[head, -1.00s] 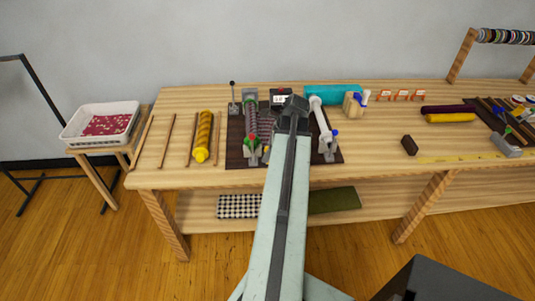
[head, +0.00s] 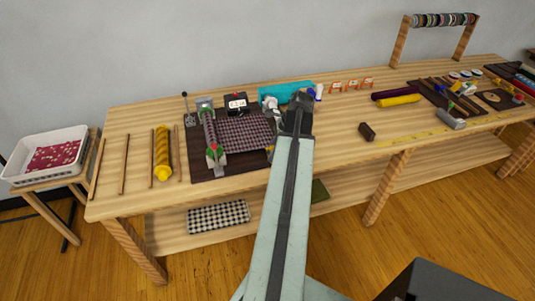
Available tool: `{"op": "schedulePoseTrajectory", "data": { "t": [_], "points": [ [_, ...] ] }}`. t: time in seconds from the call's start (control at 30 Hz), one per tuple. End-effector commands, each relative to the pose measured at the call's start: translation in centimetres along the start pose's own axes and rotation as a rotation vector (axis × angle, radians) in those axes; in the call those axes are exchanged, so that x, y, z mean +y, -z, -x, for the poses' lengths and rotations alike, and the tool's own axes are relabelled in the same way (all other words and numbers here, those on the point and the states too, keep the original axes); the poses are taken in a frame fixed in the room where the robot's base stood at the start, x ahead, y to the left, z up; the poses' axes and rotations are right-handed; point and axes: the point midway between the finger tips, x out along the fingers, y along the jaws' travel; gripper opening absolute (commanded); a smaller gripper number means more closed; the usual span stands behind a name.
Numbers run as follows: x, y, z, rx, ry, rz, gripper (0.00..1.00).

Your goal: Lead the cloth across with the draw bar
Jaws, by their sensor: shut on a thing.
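The cloth (head: 245,131), dark with a fine purplish-grey pattern, lies stretched over a dark board (head: 205,171) on the bench. It runs from the roll (head: 209,127) in the left stand with green and red ends towards the right-hand stand. My gripper (head: 297,104) is at the cloth's right end, in front of the white roller (head: 270,103), and hides most of it. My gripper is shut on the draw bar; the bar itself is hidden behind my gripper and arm.
A black counter box (head: 236,104) and a small lever (head: 186,108) stand behind the cloth. A yellow roll (head: 162,153) and thin wooden rods lie left.

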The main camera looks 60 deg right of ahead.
Motion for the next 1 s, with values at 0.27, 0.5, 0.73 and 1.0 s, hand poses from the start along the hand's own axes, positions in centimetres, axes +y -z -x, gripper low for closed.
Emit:
{"op": "schedulePoseTrajectory", "data": {
  "t": [0.27, 0.5, 0.73, 1.0],
  "points": [
    [0.1, -1.2, -0.6, 0.003, -0.012, 0.02, 0.43],
    [0.1, -1.7, -0.8, 0.002, -0.014, 0.027, 0.43],
    [0.1, -2.0, 0.4, 0.002, -0.014, 0.028, 0.43],
    [0.0, -2.1, 5.4, 0.002, -0.014, 0.027, 0.43]
  ]
}}
